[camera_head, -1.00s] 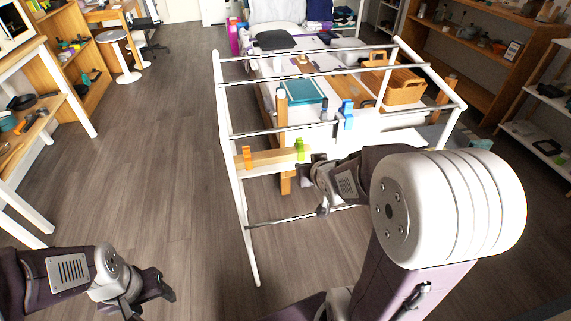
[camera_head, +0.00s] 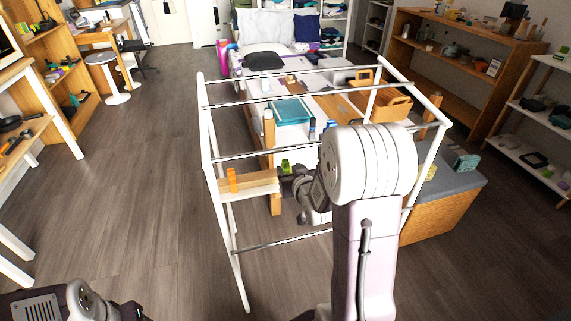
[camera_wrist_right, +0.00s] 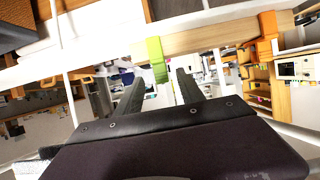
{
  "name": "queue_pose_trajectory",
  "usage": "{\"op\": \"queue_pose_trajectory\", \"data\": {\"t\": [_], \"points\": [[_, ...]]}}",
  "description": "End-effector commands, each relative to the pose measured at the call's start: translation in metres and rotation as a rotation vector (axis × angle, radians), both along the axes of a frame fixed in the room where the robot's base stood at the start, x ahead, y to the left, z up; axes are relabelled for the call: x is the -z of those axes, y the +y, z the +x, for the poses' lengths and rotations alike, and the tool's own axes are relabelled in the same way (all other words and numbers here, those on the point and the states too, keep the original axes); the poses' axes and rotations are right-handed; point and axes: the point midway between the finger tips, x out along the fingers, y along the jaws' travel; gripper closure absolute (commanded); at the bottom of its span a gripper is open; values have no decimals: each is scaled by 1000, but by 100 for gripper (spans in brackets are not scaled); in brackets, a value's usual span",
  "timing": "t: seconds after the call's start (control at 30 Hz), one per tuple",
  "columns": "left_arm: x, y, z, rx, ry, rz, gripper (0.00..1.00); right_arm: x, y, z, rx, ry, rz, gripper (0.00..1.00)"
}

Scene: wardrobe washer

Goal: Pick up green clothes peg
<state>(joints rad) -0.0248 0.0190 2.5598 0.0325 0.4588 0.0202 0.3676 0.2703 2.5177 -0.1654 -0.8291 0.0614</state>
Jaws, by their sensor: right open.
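The green clothes peg (camera_head: 285,166) is clipped upright on the wooden board of the white drying rack, at the board's right end. It also shows in the right wrist view (camera_wrist_right: 155,58). My right gripper (camera_wrist_right: 157,84) is open and empty. Its two fingers point at the peg, which appears between and just beyond the fingertips; I see no clear contact. In the head view, my right gripper (camera_head: 288,184) is just below the peg and partly hidden by my arm. My left gripper (camera_head: 132,312) is cut off at the bottom left, its jaws unclear.
An orange peg (camera_head: 232,180) is clipped farther left on the same wooden board (camera_head: 256,184). The white rack's bars (camera_head: 270,153) surround my right arm. A bed with a teal box (camera_head: 290,110) and a wooden crate (camera_head: 381,101) is behind. The floor at left is clear.

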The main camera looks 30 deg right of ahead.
Motion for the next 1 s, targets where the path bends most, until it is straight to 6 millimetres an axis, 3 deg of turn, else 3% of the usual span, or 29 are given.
{"op": "queue_pose_trajectory", "data": {"t": [0.3,0.57,0.6,0.77,1.0], "points": [[13,0,0,0,0,0,39,19,-8,41,0,1,0,55],[12,0,0,0,0,0,39,19,-10,48,0,1,0,55],[12,0,0,0,0,0,39,19,-10,48,0,1,0,57],[12,0,0,0,0,0,39,19,-10,47,0,1,0,100],[12,0,0,0,0,0,39,19,-10,47,0,1,0,100]]}}
